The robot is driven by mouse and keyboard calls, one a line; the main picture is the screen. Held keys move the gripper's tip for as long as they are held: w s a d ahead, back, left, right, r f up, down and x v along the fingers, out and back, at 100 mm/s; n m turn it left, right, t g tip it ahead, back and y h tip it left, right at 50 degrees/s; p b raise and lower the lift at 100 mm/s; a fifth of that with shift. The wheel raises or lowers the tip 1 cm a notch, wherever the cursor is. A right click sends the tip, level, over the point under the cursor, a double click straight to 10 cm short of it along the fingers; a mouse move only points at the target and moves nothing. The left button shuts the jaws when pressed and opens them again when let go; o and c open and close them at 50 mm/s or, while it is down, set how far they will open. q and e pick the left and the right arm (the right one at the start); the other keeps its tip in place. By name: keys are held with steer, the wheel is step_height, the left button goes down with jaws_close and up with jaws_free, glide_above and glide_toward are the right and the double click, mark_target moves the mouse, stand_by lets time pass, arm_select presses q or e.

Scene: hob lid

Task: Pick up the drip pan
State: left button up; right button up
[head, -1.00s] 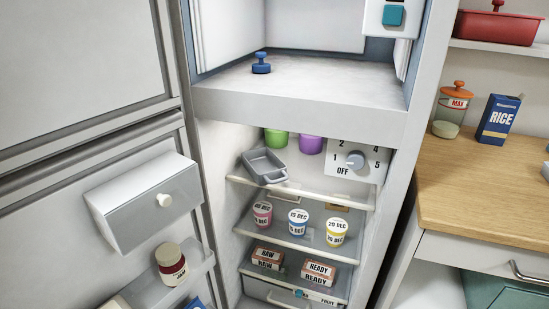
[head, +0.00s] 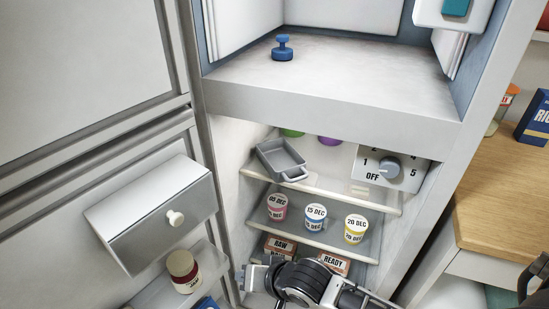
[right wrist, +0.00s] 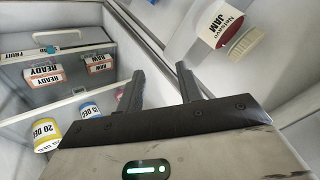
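The drip pan (head: 282,160) is a grey shallow rectangular tray with a handle loop at its near end. It sits on the upper fridge shelf at the left, tilted in the head view. My right gripper (head: 257,272) is low in front of the fridge, well below the pan, near the RAW and READY packs. In the right wrist view its two dark fingers (right wrist: 158,72) are apart with nothing between them. The pan is not visible in the right wrist view. My left gripper is not in view.
A dial panel (head: 390,168) is right of the pan, with green and purple items behind. Dated pots (head: 315,218) stand one shelf below. The open door at left carries a drawer box (head: 150,215) and a jam jar (head: 183,271). A blue knobbed object (head: 283,48) sits above.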

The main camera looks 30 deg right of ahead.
steer(key=w+d+r+m+g+h+p, duration=0.1)
steer(key=w+d+r+m+h+p, duration=0.15)
steer(key=w+d+r+m, duration=0.35)
steer(key=m+g+h, duration=0.1)
steer(key=m+h, duration=0.5)
steer(key=m, duration=0.3)
glide_toward(300, 178)
steer(key=w+d+f, duration=0.1)
steer(key=d+f, duration=0.1)
steer(key=x, duration=0.6)
steer(key=shift+w+a+f+p, duration=0.15)
steer(key=shift+w+a+p, duration=0.1)
steer(key=shift+a+p, duration=0.1)
jaws_close()
